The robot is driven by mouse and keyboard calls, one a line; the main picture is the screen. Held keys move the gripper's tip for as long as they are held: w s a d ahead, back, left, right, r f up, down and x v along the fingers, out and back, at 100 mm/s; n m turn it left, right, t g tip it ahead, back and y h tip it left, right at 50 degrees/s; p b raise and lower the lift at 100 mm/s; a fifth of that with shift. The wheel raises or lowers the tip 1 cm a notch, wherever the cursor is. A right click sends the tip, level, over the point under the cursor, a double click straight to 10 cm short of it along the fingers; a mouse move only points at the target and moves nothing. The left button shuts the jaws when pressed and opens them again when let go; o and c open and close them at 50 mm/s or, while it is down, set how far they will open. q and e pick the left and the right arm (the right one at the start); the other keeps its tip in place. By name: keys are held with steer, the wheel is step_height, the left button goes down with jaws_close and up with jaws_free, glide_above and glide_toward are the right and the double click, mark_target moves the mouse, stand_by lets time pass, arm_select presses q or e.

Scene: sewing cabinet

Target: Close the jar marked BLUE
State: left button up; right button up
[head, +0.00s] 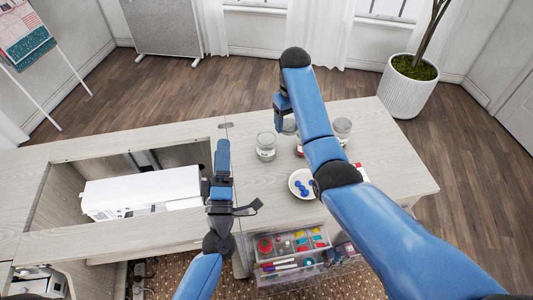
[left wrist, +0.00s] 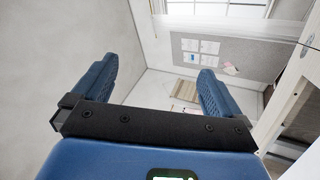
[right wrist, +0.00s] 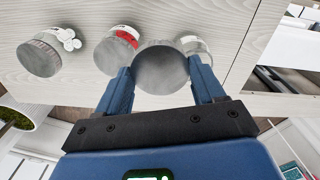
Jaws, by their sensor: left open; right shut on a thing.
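My right gripper (right wrist: 160,82) is shut on a round grey lid-like piece (right wrist: 160,68), held over the table; it shows at the gripper in the head view (head: 289,126). Whether a jar is under it is hidden. Three jars stand near it: a clear jar on the left (head: 266,147), also behind the held piece in the right wrist view (right wrist: 192,45); a jar with red on it (right wrist: 115,50), mostly behind my right arm in the head view; and a jar on the right (head: 342,129). No BLUE marking is readable. My left gripper (left wrist: 150,85) is open and empty.
A white dish (head: 296,193) with blue pieces sits near the table's front edge. A white machine (head: 140,192) lies in the cabinet opening at left. A clear drawer box (head: 292,250) with sewing items is below the front edge. The table's right part is mostly clear.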

arm_select(q)
steer(key=w+d+f+n+y+b, duration=0.1)
steer(key=w+d+f+n+y, duration=0.1)
steer(key=w+n, duration=0.3)
arm_select(e)
steer(key=a, duration=0.1)
steer(key=w+a+r+m, duration=0.1)
steer(key=shift+w+a+r, duration=0.1)
steer(key=shift+w+a, duration=0.05)
steer(key=shift+a, duration=0.25)
arm_select(q)
steer(key=n+g+h+b, duration=0.1)
steer(key=n+g+b, duration=0.1)
steer(key=n+g, duration=1.05)
glide_toward(267, 144)
step_height(267, 144, down, 5)
steer(key=n+t, duration=0.3)
steer(key=shift+w+a+f+n, duration=0.1)
steer(key=shift+w+f+n, duration=0.2)
steer(key=shift+n, duration=0.25)
arm_select(e)
steer(key=a+m, duration=0.1)
steer(key=m, duration=0.1)
steer(key=a+m, duration=0.1)
steer(key=m, duration=0.1)
steer(key=a+m, duration=0.2)
steer(key=shift+w+a+r, duration=0.1)
steer(key=shift+w+r, duration=0.2)
steer(key=shift+r, duration=0.05)
